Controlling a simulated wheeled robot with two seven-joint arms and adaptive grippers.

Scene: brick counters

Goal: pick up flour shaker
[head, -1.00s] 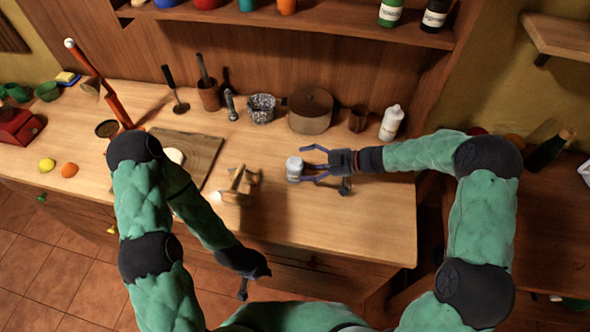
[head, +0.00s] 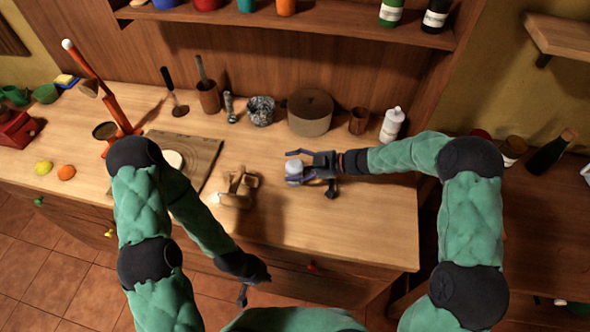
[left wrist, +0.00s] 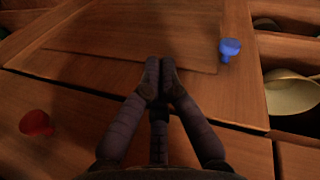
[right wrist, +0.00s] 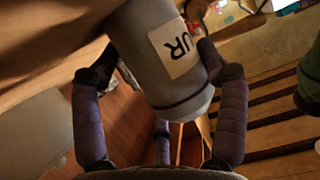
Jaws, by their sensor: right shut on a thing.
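The flour shaker (head: 293,171) is a grey cylinder with a paler top, over the right half of the counter. In the right wrist view the shaker (right wrist: 155,55) shows a white label ending in "UR". My right gripper (head: 297,168) is shut on it, with fingers on both sides of its body. In the right wrist view that gripper (right wrist: 155,72) has the shaker between its fingers. My left gripper (head: 243,295) hangs low in front of the counter, empty. In the left wrist view the left gripper (left wrist: 160,80) has its fingertips together, facing wooden drawer fronts.
A wooden rack-like object (head: 238,188) lies left of the shaker. A cutting board (head: 205,160) with a pale round piece is farther left. A pot (head: 310,113), a speckled cup (head: 261,110) and a white bottle (head: 392,125) stand behind. The counter's right front is clear.

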